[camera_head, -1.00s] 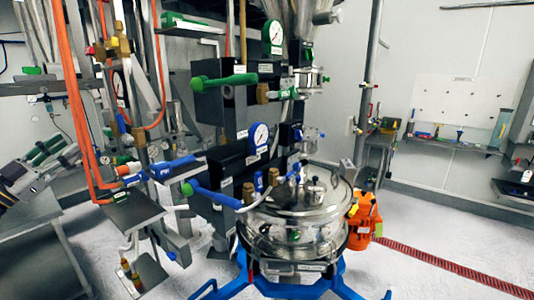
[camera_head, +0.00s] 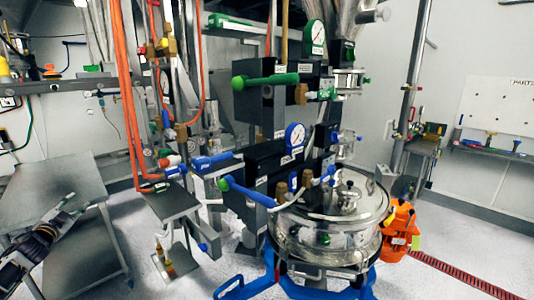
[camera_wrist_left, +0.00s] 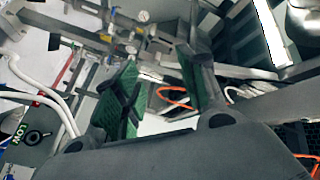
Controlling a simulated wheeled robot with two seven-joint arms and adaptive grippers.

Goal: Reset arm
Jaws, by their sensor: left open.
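My left gripper (camera_head: 72,214) is at the lower left of the head view, over the grey table at the left. Its arm comes in from the left edge, and its fingertips are small and hard to make out there. In the left wrist view, the left gripper (camera_wrist_left: 160,80) shows two dark fingers with green pads spread apart. Nothing is between them. My right gripper is not in view.
A grey table (camera_head: 55,190) stands at the left. The sifter rig has a steel vessel (camera_head: 325,225), blue-handled valve (camera_head: 245,190), green-handled valve (camera_head: 265,80) and orange hoses (camera_head: 128,90). An orange device (camera_head: 398,225) is right of the vessel. White floor (camera_head: 450,225) is clear at the right.

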